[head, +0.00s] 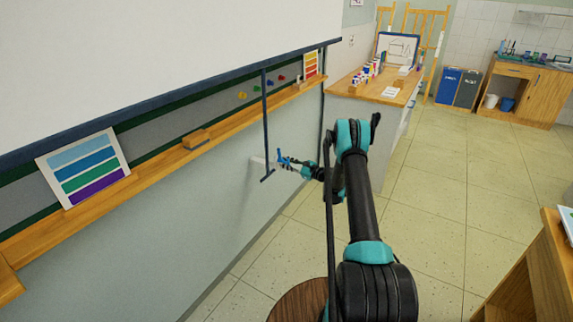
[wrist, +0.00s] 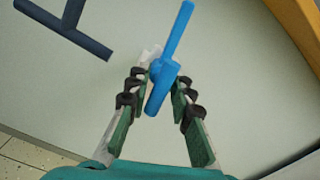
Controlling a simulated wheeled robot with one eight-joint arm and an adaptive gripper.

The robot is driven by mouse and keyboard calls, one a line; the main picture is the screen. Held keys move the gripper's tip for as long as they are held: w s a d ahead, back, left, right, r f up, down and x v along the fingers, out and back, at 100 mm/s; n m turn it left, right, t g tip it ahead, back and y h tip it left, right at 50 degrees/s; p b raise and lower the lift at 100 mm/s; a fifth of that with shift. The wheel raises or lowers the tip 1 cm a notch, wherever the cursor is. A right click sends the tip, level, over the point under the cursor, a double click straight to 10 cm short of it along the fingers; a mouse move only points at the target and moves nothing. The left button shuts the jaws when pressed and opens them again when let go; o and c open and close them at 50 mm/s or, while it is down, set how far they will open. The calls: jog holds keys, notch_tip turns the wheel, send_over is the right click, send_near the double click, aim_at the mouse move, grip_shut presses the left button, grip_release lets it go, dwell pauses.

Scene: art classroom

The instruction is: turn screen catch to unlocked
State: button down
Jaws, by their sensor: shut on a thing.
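The screen catch (wrist: 163,73) is a bright blue piece with a round hub and a long thin arm, on a pale mount against the wall. In the wrist view its arm points up and slightly right, and a short thick end points down between my fingers. In the head view the blue catch (head: 283,158) is small, beside the lower end of the dark pull rod. My gripper (wrist: 160,88) is shut on the catch; the exact contact at the fingertips is partly hidden. The same gripper (head: 293,164) reaches the wall from the right in the head view.
A dark T-shaped pull rod (head: 265,125) hangs from the white screen (head: 150,60), close left of the catch. A wooden ledge (head: 150,178) runs along the wall above. A counter (head: 375,85) with paints stands behind; open tiled floor (head: 430,200) lies to the right.

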jog(key=shift+m, duration=1.2)
jog(key=c, duration=1.5)
grip_release()
jog(key=shift+o, duration=0.2)
jog(key=v, duration=1.2)
